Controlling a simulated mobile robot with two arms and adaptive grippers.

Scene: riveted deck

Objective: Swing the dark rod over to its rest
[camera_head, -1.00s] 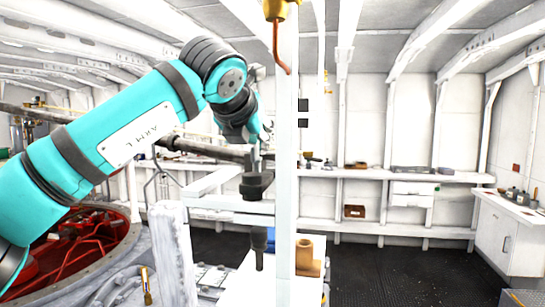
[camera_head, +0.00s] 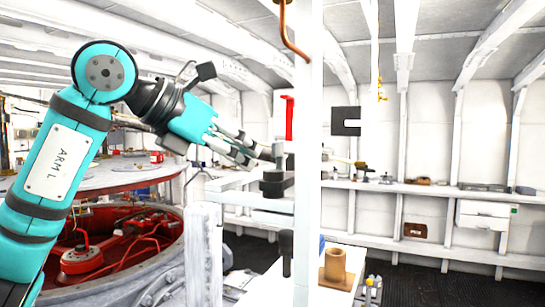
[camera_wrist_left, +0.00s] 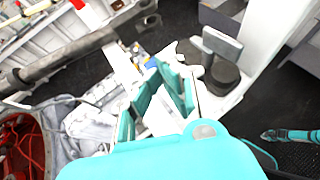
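The dark rod (camera_wrist_left: 65,57) shows in the left wrist view as a long bar running from a thicker end at the left edge up toward the top middle. In the head view my arm covers most of where it runs. My left gripper (camera_head: 262,154) points right in the head view, its fingertips close to a grey block on a dark round fitting (camera_head: 272,185). Its fingers look parted, with nothing clearly between them. In the left wrist view the fitting (camera_wrist_left: 222,76) with its grey handle is right of the fingers; contact cannot be told. My right gripper is not seen.
A white post (camera_head: 307,200) stands just right of the gripper. A brown cylinder part (camera_head: 335,265) is on a white surface below. A round red-lined opening (camera_head: 110,240) lies left. Dark floor and benches are behind.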

